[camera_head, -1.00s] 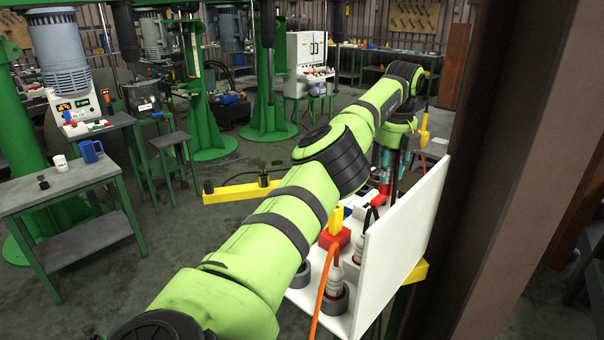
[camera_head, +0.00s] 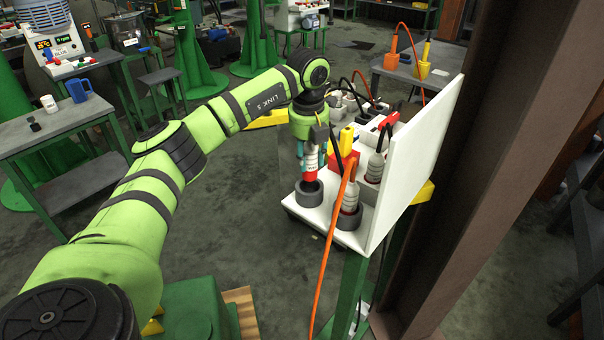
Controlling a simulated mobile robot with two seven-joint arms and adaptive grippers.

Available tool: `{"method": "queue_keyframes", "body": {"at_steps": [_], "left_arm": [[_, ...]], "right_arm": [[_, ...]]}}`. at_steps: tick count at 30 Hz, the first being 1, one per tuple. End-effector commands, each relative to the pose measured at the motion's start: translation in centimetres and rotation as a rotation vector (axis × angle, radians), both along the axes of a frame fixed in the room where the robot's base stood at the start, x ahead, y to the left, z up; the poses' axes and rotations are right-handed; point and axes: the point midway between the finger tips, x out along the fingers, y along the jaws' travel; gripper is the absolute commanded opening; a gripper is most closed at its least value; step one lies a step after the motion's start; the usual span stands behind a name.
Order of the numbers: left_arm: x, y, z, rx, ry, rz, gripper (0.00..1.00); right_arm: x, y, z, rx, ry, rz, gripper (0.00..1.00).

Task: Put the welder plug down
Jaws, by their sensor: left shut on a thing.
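My left gripper (camera_head: 313,148) reaches down from the green arm at the front left of the white board. Its teal fingers are shut on a red and white plug (camera_head: 311,165), which I take to be the welder plug. The plug is upright, with its lower end at or in a dark round ring holder (camera_head: 308,194) on the white board (camera_head: 292,207). I cannot tell whether it is fully seated. A black cable is near the plug's top. My right gripper is not in view.
Close to the right stand a red and yellow plug (camera_head: 345,158) with an orange cable (camera_head: 329,245) and a white plug in a second dark ring (camera_head: 349,216). A white upright panel (camera_head: 420,150) bounds the right side.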

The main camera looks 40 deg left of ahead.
Motion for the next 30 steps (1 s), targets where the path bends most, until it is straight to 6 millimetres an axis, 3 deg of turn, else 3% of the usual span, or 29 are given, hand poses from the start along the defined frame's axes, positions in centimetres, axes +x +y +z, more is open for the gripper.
{"method": "queue_keyframes", "body": {"at_steps": [13,25,26,27,30], "left_arm": [[0.0,0.0,-5.1,0.000,0.000,0.000,0.00],[0.1,0.0,-5.9,0.000,-0.002,-0.001,0.00],[0.0,0.0,-6.0,0.000,-0.001,-0.001,0.41],[0.0,0.0,-5.9,0.000,-0.001,-0.001,0.57],[0.0,0.0,-5.9,0.001,-0.001,-0.001,0.62]], "right_arm": [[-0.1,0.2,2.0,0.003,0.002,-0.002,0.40],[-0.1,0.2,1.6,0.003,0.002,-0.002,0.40],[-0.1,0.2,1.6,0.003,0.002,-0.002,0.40],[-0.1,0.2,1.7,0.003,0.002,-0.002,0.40],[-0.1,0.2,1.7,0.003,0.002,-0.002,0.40]]}}
